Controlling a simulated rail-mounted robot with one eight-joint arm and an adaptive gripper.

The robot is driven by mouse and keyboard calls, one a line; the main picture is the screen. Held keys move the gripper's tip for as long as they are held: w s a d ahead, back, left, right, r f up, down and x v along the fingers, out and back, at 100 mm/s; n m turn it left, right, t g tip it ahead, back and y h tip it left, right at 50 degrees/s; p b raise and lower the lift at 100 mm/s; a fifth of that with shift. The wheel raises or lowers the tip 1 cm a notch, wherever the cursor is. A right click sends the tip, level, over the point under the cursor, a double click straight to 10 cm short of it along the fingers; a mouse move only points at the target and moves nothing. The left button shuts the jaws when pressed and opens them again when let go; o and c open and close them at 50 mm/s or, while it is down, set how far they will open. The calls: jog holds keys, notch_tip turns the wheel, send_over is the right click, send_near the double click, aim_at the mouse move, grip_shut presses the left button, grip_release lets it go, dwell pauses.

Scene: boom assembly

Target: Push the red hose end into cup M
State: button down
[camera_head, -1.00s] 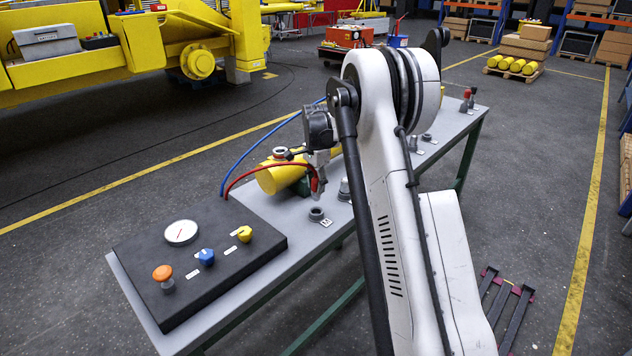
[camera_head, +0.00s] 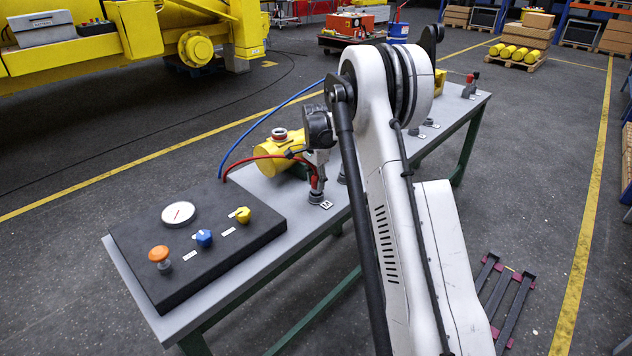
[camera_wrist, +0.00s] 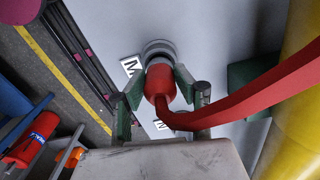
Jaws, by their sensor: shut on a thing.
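My gripper (camera_wrist: 158,96) is shut on the red hose end (camera_wrist: 158,82), with a dark green finger on each side of it. The grey round cup M (camera_wrist: 157,50) lies directly beyond the hose end, its label M (camera_wrist: 131,66) beside it. In the head view my gripper (camera_head: 317,182) points down over cup M (camera_head: 315,198) and the red end lines up with it. The end looks at or just inside the cup's mouth; I cannot tell how deep. The red hose (camera_head: 262,158) runs left from the gripper to the black panel.
A yellow cylinder (camera_head: 283,150) lies just behind the gripper. The black panel (camera_head: 195,245) with gauge and knobs fills the bench's near end. A blue hose (camera_head: 265,118) arcs behind. A second label (camera_wrist: 160,125) shows near the fingers in the wrist view.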

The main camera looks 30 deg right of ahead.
jog(key=c, duration=1.2)
grip_release()
jog(key=shift+c, duration=0.2)
jog(key=shift+r, duration=0.1)
notch_tip(320, 180, up, 12)
jog(key=shift+f, duration=0.1)
